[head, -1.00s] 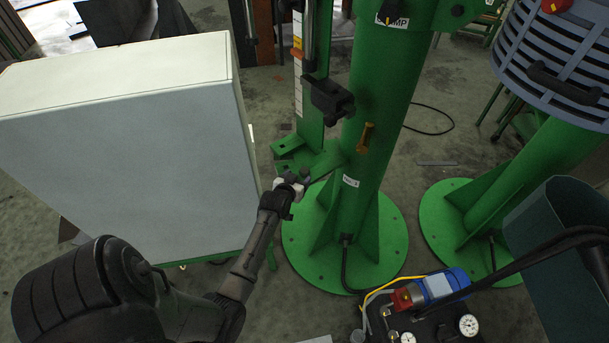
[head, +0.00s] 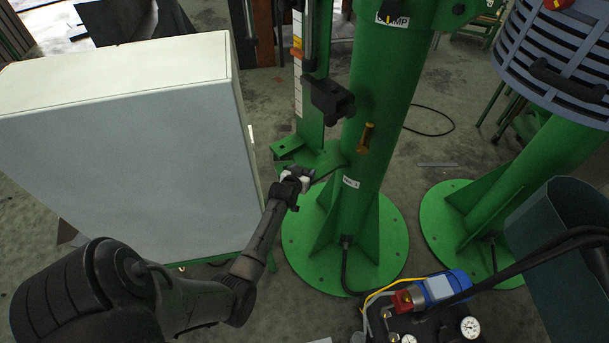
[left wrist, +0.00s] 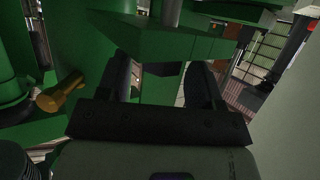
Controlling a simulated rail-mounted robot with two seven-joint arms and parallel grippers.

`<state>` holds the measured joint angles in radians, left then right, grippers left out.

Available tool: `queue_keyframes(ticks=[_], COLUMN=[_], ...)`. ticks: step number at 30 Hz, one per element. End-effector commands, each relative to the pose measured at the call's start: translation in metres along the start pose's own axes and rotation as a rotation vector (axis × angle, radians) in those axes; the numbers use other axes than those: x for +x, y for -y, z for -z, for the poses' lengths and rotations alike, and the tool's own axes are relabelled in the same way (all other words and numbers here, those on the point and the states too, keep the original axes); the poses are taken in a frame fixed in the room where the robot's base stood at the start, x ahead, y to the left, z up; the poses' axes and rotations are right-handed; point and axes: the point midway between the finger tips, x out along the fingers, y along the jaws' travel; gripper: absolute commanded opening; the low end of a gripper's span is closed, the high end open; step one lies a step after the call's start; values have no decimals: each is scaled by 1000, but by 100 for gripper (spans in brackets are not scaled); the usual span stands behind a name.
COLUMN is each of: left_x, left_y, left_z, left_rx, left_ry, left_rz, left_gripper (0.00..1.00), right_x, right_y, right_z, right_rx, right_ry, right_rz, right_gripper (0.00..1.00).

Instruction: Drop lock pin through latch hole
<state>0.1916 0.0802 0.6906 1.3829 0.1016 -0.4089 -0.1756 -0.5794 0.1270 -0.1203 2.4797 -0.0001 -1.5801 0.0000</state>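The brass lock pin (head: 366,137) sticks out from the side of the thick green column (head: 372,90). It also shows at the left of the left wrist view (left wrist: 58,93). My left gripper (head: 303,178) is in front of the green bracket (head: 322,157), below and left of the pin. In the left wrist view its two dark fingers (left wrist: 158,80) stand apart, with green structure behind the gap and nothing clearly held. A black block (head: 330,98) sits above the gripper on the green upright. I cannot make out which opening is the latch hole. My right gripper is not in view.
The column's round green base (head: 385,250) is below. A pump unit with gauges (head: 425,305) is at the front right, and a second green stand (head: 480,190) is to the right.

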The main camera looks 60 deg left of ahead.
Motion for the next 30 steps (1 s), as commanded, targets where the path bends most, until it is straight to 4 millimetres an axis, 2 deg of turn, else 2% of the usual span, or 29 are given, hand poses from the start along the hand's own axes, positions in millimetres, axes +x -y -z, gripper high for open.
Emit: queue_keyframes(ticks=[2, 17, 25, 30], left_x=[0, 0, -1, -10], left_y=[0, 0, 0, 0], left_z=[0, 0, 4, 25], left_rx=[0, 0, 0, 1], left_ry=[0, 0, -3, -6], left_rz=[0, 0, 0, 0], left_gripper=[53, 5, 4, 4], right_x=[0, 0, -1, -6], right_y=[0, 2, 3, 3], right_z=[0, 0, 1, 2], right_rx=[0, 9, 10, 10], right_ry=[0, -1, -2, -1], right_rz=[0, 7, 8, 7], right_gripper=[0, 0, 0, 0])
